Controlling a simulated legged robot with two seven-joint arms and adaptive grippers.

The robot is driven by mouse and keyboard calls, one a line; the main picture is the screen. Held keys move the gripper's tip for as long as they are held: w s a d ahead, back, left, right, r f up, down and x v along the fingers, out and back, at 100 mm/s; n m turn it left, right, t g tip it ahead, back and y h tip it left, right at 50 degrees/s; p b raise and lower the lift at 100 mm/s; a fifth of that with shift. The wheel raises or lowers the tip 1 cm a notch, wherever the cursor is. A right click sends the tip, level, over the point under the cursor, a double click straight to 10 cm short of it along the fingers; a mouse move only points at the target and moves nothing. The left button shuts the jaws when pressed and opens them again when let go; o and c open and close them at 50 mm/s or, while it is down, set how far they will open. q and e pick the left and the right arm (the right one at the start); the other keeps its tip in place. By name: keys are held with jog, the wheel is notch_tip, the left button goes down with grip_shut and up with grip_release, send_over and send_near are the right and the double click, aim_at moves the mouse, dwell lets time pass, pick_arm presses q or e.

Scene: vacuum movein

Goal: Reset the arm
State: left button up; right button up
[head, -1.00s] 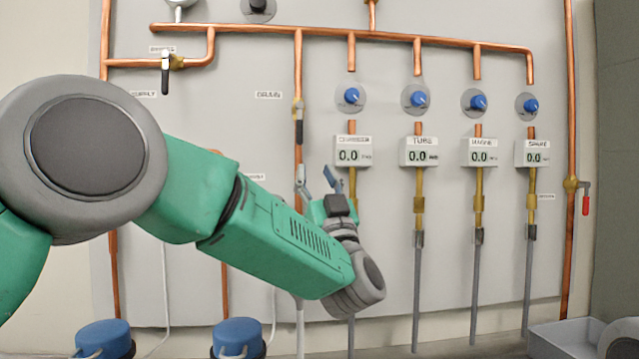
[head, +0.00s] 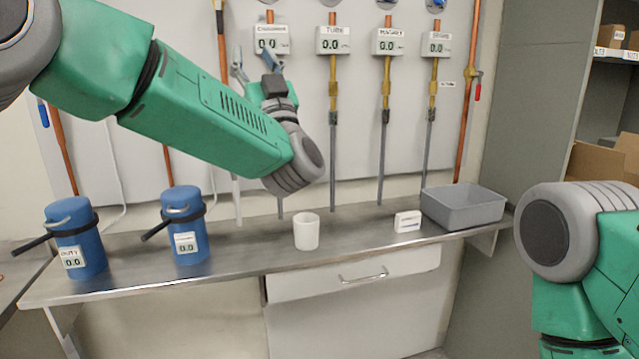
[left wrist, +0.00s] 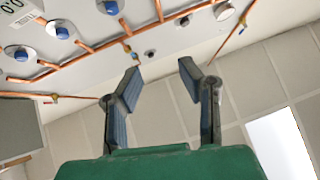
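My left arm, green with grey joints, reaches in from the upper left of the head view. Its gripper (head: 256,66) is raised in front of the wall panel, near the leftmost gauge (head: 270,40). In the left wrist view the left gripper (left wrist: 160,82) has its two blue-padded fingers apart with nothing between them. My right arm shows at the right edge of the head view. Its gripper is outside the picture.
A steel bench (head: 270,262) holds two blue canisters (head: 77,240) (head: 186,228), a white cup (head: 306,232), a small white box (head: 407,221) and a grey bin (head: 462,206). Copper pipes and gauges cover the wall. Shelves with cardboard boxes (head: 604,160) stand at the right.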

pick_arm(q)
notch_tip(320, 180, down, 21)
jog(key=w+m+g+h, duration=0.2)
jog(key=m+h, duration=0.6)
jog(key=h, duration=0.3)
jog(key=s+a+f+m+g+h, duration=0.1)
jog(key=s+a+f+g, duration=0.2)
jog(key=f, duration=0.9)
jog(key=s+a+f+g+h, duration=0.2)
jog(key=s+f+g, duration=0.15)
jog(key=f, duration=0.75)
jog(key=s+a+f+g, duration=0.3)
jog(key=s+f+g, duration=0.1)
jog(key=s+f, duration=0.45)
jog(key=s+a+f+g, duration=0.3)
jog(key=s+f, duration=0.5)
jog(key=s, duration=0.2)
jog(key=s+a+f+n+g, duration=0.1)
jog(key=s+a+f+g, duration=0.1)
jog(key=s, duration=0.9)
jog(key=s+a+f+n+g+y, duration=0.1)
jog(key=s+a+f+g, duration=0.2)
jog(key=s, duration=0.9)
jog(key=a+g, duration=0.2)
jog(key=shift+s+f+n+g, duration=0.15)
jog(key=shift+s+n+g, duration=0.05)
jog(key=shift+n+g, duration=0.15)
pick_arm(e)
jog(key=shift+s+a+r, duration=0.1)
jog(key=shift+s, duration=0.3)
